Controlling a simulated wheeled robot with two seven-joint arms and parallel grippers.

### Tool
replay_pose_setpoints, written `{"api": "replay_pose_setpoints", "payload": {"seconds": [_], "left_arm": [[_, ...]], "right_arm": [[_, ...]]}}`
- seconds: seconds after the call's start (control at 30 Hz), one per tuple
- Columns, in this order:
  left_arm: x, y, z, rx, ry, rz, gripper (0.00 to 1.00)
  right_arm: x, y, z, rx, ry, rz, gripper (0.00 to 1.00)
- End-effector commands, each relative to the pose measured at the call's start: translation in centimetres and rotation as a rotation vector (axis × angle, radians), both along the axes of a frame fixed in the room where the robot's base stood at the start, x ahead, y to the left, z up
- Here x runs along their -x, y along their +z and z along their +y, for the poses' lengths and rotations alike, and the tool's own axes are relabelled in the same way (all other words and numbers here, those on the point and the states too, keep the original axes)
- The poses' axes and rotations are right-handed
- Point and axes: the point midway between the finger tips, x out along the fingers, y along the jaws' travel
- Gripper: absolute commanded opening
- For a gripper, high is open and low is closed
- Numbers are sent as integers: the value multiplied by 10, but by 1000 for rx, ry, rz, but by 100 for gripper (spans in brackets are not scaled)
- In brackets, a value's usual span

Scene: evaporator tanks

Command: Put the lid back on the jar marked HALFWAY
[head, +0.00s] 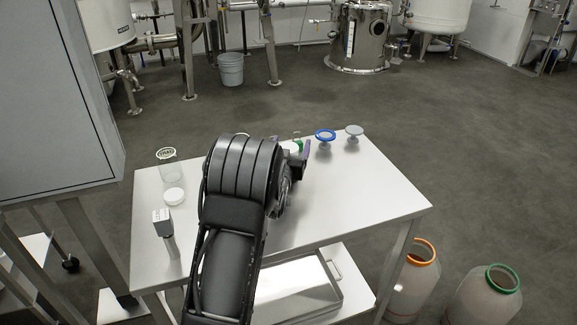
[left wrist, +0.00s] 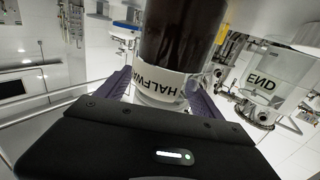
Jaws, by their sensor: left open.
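The jar marked HALFWAY (left wrist: 180,40) fills the top middle of the left wrist view, with dark brown contents and a white label. My left gripper (head: 298,152) is open over the far part of the table; in the left wrist view its purple fingers stand on either side of the jar. Whether they touch it I cannot tell. In the head view my arm hides most of that jar. A round white lid (head: 174,196) lies on the left of the table, in front of a clear jar with a label (head: 168,168). My right gripper is not in view.
A jar marked END (left wrist: 268,85) shows at the right of the left wrist view. Blue-rimmed (head: 325,135) and grey (head: 354,131) funnel-like pieces stand at the table's back edge. A small grey device (head: 163,222) stands at left. The table's (head: 375,200) right part is clear.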

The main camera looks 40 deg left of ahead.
Motion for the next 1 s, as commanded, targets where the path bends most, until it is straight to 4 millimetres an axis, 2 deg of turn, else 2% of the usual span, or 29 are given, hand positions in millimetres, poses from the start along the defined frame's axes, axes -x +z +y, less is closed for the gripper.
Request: {"api": "replay_pose_setpoints", "payload": {"seconds": [0.1, 0.17, 1.0], "left_arm": [[0, 0, 0, 0, 0, 0, 77], [0, 0, 0, 0, 0, 0, 72], [0, 0, 0, 0, 0, 0, 3]], "right_arm": [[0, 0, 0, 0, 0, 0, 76], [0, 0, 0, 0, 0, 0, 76], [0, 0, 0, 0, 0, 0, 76]]}}
